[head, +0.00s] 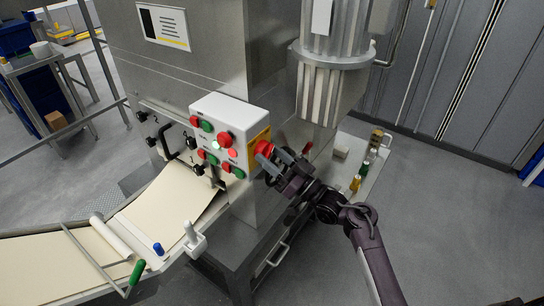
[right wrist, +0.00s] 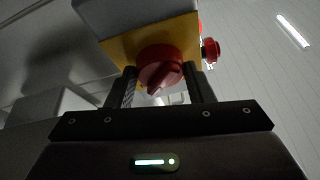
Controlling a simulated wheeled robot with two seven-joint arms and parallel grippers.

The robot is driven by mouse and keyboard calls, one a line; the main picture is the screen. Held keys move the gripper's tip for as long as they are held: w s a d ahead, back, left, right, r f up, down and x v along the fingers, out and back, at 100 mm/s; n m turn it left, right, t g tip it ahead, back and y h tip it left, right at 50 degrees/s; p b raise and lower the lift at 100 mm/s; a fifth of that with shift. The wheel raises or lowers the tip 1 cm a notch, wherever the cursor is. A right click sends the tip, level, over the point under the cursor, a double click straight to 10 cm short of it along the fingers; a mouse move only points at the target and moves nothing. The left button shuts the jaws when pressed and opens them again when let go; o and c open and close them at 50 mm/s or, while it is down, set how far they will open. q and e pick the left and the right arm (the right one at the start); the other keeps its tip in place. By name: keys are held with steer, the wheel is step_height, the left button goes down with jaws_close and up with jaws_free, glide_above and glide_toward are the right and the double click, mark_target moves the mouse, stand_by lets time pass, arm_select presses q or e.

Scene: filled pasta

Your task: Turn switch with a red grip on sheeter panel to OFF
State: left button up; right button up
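The sheeter panel (head: 228,137) is a white box with several red and green buttons. Its yellow right side (head: 260,138) carries a round switch with a red grip (head: 264,149). In the right wrist view the red grip (right wrist: 160,70) is ahead, its raised ridge slanted. My right gripper (head: 277,163) is at this switch, reaching in from the right. In the right wrist view its open fingers (right wrist: 163,88) stand on either side of the red grip; whether they touch it I cannot tell. My left gripper is not in view.
Another red knob (right wrist: 211,50) sits right of the switch in the right wrist view. A ribbed metal cylinder (head: 330,85) stands above my right gripper. Small bottles (head: 364,169) stand on a ledge to the right. Dough sheet (head: 165,205) lies on the belt at left.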

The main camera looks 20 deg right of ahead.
steer(key=c, duration=0.4)
steer(key=shift+o, duration=0.2)
steer(key=shift+f+n+y+b, duration=0.15)
steer(key=shift+n+y+b, duration=0.15)
steer(key=shift+n+b, duration=0.35)
steer(key=n+g+b, duration=0.2)
steer(key=n+b, duration=0.3)
steer(key=n, duration=0.1)
steer(key=n+g+y+b, duration=0.1)
steer(key=n+g+b, duration=0.2)
steer(key=n+b, duration=0.3)
steer(key=n+g+y+b, duration=0.1)
steer(key=n+g+b, duration=0.2)
steer(key=n+b, duration=0.2)
steer(key=shift+w+d+r+n+b, duration=0.25)
steer(key=shift+d+r+n+b, duration=0.1)
steer(key=shift+n, duration=0.4)
steer(key=shift+r+n+g+b, duration=0.15)
steer(key=shift+n+b, duration=0.2)
steer(key=shift+n, duration=0.35)
steer(key=shift+n+g+b, duration=0.15)
steer(key=shift+n+b, duration=0.2)
steer(key=shift+n, duration=0.35)
steer(key=o, duration=1)
steer(key=shift+r, duration=0.1)
steer(key=shift+c, duration=0.2)
